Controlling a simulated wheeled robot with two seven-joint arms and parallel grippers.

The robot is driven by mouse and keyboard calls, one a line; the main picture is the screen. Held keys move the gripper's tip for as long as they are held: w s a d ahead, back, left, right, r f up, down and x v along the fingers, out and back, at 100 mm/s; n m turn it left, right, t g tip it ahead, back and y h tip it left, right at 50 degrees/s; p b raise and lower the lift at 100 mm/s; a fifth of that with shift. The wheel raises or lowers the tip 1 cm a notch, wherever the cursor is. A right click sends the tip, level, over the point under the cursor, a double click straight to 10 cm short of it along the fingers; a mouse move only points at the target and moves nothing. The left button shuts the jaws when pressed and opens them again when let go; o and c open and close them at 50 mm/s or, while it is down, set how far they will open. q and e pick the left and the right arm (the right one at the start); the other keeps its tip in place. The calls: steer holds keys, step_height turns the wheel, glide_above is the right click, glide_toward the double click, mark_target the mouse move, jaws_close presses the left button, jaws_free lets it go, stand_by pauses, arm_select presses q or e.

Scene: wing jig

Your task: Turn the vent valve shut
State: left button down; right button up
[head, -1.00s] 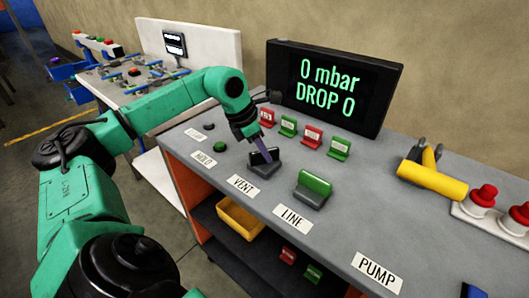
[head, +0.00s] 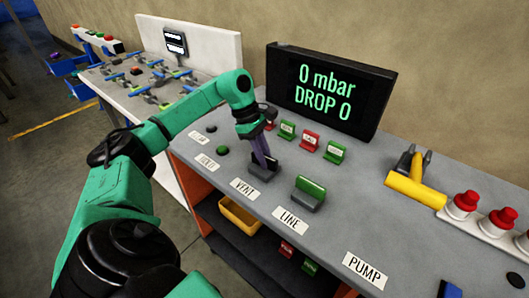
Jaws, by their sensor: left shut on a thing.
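The vent valve (head: 262,174) is a dark grey block with a dark handle on the grey bench, behind the VENT label (head: 244,189). My left gripper (head: 264,162) points down onto it with its purple fingers shut on the handle. The fingers and wrist hide part of the handle, so its exact angle is hard to tell. The display (head: 325,92) reads 0 mbar and DROP 0. My right gripper is not in view.
A line valve with a green handle (head: 309,190) stands just right of the vent valve. Red and green tags (head: 310,140) stand in front of the display. A yellow-handled tool (head: 415,190) and red buttons (head: 465,201) lie farther right. A yellow bin (head: 238,218) sits below.

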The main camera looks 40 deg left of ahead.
arm_select(q)
steer(key=shift+r+m+g, duration=0.15)
steer(key=shift+m+g, duration=0.15)
steer(key=shift+m, duration=0.4)
steer(key=c, duration=0.8)
jaws_free()
steer(key=v, duration=0.8)
steer(key=shift+w+r, duration=0.1)
steer(key=shift+w, duration=0.05)
steer(key=p+v, duration=0.3)
steer(key=v, duration=0.3)
steer(key=shift+a+r, duration=0.1)
